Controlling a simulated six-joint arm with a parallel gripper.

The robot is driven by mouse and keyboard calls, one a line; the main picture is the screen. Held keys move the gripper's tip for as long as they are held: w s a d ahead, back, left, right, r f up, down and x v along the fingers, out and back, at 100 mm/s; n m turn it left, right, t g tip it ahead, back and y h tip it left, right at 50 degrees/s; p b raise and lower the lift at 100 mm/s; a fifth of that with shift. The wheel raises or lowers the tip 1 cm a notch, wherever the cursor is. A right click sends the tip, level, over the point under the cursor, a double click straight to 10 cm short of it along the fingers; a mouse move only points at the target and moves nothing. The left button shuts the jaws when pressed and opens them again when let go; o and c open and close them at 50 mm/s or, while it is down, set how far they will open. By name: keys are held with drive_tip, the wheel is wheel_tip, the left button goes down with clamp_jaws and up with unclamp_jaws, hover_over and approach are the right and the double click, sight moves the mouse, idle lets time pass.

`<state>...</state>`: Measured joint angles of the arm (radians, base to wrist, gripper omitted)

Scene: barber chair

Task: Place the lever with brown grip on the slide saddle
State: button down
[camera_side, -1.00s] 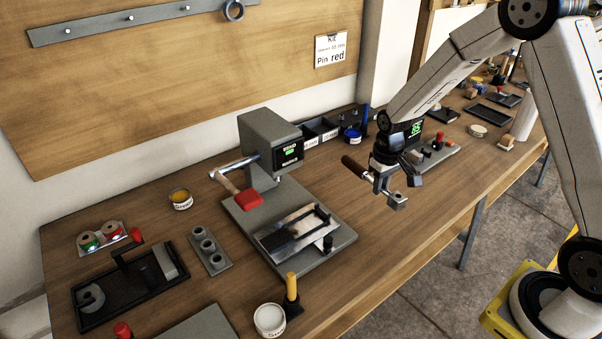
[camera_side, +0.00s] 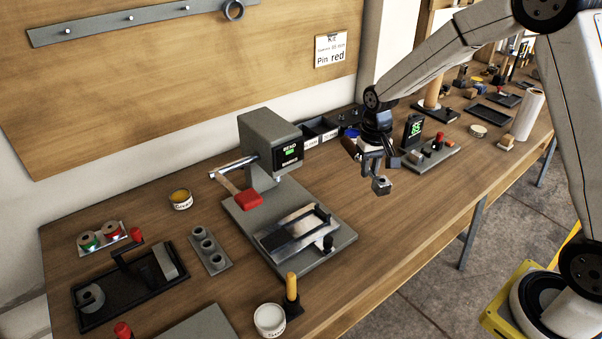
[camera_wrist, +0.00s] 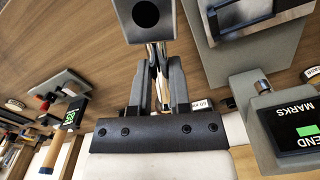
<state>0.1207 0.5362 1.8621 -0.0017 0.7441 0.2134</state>
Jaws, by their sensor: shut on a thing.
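My gripper (camera_side: 374,162) is shut on the lever with brown grip and holds it above the bench, right of the bending machine. In the side view the lever's brown grip (camera_side: 349,146) is partly hidden behind my gripper, and its grey metal end (camera_side: 382,186) hangs below the fingers. In the wrist view the lever's dark end block (camera_wrist: 143,14) with a round hole is just beyond my fingers (camera_wrist: 160,65); the brown grip cannot be made out there. The slide saddle appears to be the framed metal piece (camera_side: 290,235) on the machine's grey base, apart from the lever.
The bending machine (camera_side: 262,140) has a lever with a red end (camera_side: 248,199). A yellow-topped post (camera_side: 291,287) and a white tin (camera_side: 269,320) stand near the front edge. A small display unit (camera_side: 413,131) stands right of my gripper. Bare bench lies between machine and gripper.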

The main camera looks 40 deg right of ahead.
drive_tip(key=w+a+m, duration=0.4)
drive_tip(key=a+m, duration=0.2)
drive_tip(key=a, duration=0.1)
drive_tip(key=m, duration=0.8)
hover_over(294, 232)
drive_tip(key=shift+w+f, duration=0.15)
drive_tip(key=shift+f, duration=2.55)
drive_tip(key=shift+f, duration=4)
drive_tip(key=shift+f, duration=0.1)
drive_tip(key=c, duration=0.6)
unclamp_jaws()
drive_tip(key=shift+f, duration=0.1)
